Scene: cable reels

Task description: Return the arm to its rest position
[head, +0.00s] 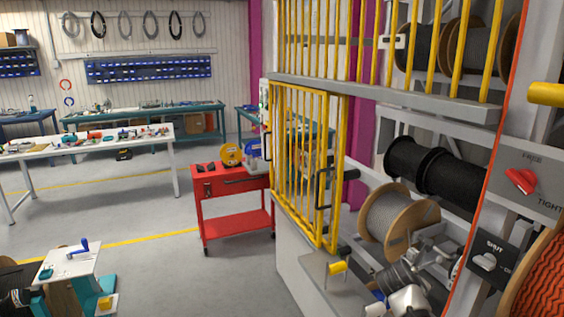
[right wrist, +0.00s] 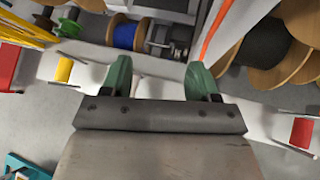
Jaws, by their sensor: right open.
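My right gripper (right wrist: 160,70) shows in the right wrist view with its two green fingers spread apart. Nothing is between the fingers. Beyond them are a blue cable reel (right wrist: 127,37) and grey machine parts, apart from the fingers. In the head view I cannot make out the right gripper for certain among the metal parts at the lower right. My left gripper is not in view.
A rack with a yellow barred gate (head: 308,165) stands close on the right. It holds a grey cable reel (head: 398,222) and a black cable roll (head: 435,172). A red trolley (head: 235,190) stands left of it. A white table (head: 90,143) is farther back. Open floor lies between.

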